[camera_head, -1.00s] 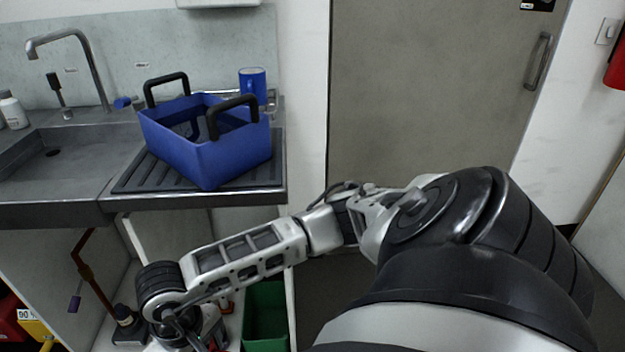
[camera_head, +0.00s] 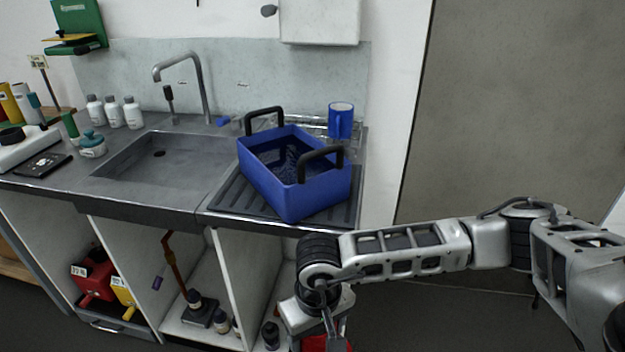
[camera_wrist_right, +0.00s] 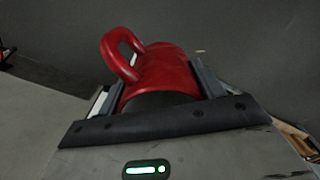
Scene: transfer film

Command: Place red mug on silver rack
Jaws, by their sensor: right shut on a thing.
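The red mug (camera_wrist_right: 165,72) lies between the fingers of my right gripper (camera_wrist_right: 158,90) in the right wrist view, with its handle up and to the left. The gripper is shut on it. In the head view my right gripper hangs low in front of the counter, and only a bit of the red mug (camera_head: 316,343) shows at the bottom edge. A silver rack (camera_head: 312,124) seems to stand at the back right of the counter, behind the blue crate and mostly hidden. My left gripper is in neither view.
A blue crate (camera_head: 292,191) with black handles stands on the ribbed drainboard (camera_head: 226,194). A blue mug (camera_head: 341,120) stands behind it. The sink (camera_head: 165,165) and tap (camera_head: 206,90) are to the left. Open shelves lie below the counter, near my right arm.

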